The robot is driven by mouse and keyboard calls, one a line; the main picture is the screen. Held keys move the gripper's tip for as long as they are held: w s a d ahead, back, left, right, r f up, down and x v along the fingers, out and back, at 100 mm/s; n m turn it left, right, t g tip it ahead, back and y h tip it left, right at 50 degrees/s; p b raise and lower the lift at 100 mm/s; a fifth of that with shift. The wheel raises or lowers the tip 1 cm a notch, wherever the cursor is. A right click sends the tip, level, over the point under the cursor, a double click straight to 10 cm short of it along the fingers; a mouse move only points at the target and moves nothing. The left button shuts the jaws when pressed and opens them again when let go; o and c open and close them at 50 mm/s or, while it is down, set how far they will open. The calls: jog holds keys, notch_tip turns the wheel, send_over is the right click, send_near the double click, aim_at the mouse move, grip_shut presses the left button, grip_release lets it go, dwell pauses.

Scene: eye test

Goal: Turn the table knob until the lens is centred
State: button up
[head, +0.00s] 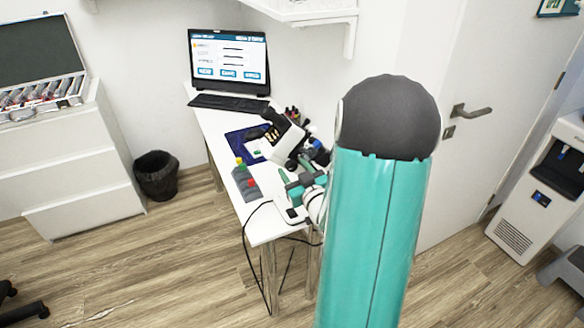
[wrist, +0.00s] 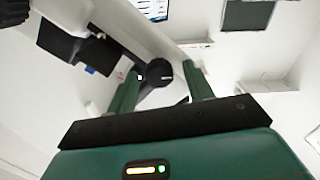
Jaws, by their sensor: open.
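A white and black optical instrument (head: 287,143) stands on the narrow white table (head: 222,125), partly hidden by my arm. In the wrist view a round black knob (wrist: 158,71) on a dark mount shows between and beyond the two green fingers of my gripper (wrist: 162,84). The gripper is open, with nothing visible held. I cannot tell whether either finger touches the knob. In the head view my gripper (head: 287,184) is low over the table's near end, beside the instrument. I cannot make out the lens or whether it is centred.
A blue mat (head: 240,137) lies under the instrument's left side. A laptop (head: 229,62) stands at the table's far end. A black cable (head: 243,240) hangs off the near edge.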

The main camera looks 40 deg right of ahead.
jog(key=shift+w+d, duration=0.1)
jog(key=shift+s+r, duration=0.15)
jog(key=shift+s, duration=0.1)
jog(key=shift+w, duration=0.15)
jog(key=c, duration=1)
jog(key=shift+o, duration=0.2)
jog(key=shift+m, duration=1)
